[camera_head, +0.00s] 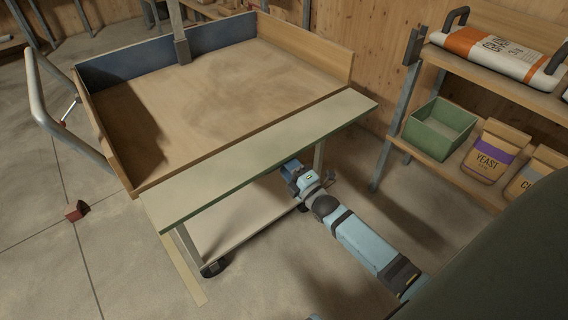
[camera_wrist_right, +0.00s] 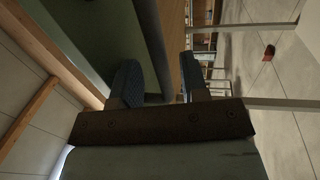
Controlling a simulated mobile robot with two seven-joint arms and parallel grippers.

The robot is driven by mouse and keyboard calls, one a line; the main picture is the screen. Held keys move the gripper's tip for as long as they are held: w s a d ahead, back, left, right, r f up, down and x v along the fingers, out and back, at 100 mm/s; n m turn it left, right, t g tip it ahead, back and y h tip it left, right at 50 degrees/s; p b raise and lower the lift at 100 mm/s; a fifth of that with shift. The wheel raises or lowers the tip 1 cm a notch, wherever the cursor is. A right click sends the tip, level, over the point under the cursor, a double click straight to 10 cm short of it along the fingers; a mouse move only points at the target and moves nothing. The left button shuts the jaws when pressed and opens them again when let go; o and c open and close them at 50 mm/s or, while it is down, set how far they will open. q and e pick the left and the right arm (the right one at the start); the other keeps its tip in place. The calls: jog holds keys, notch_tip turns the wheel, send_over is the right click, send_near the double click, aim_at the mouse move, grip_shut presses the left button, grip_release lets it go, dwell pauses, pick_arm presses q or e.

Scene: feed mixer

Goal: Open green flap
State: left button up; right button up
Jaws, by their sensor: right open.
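The green flap (camera_head: 265,160) is a long pale green board along the near edge of the wooden mixer tray (camera_head: 200,82). It sticks outward from the tray edge, roughly level. My right gripper (camera_head: 290,172) is at the flap's near edge, right of its middle, with its fingertips partly hidden there. In the right wrist view the flap's green face (camera_wrist_right: 85,38) fills the upper left. My right gripper (camera_wrist_right: 160,85) is open there, with a dark rounded edge running down between its fingers. Contact cannot be told. My left gripper is not in view.
A grey post (camera_head: 180,38) stands at the tray's back wall. A shelf at the right holds a green box (camera_head: 438,128), a yeast bag (camera_head: 494,152) and a large sack (camera_head: 495,55). A small red block (camera_head: 76,210) is on the floor at left.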

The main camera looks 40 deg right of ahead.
jog(key=shift+x, duration=0.9)
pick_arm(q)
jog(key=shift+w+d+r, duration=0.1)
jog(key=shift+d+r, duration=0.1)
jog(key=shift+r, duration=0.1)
pick_arm(e)
jog(key=shift+w, duration=0.2)
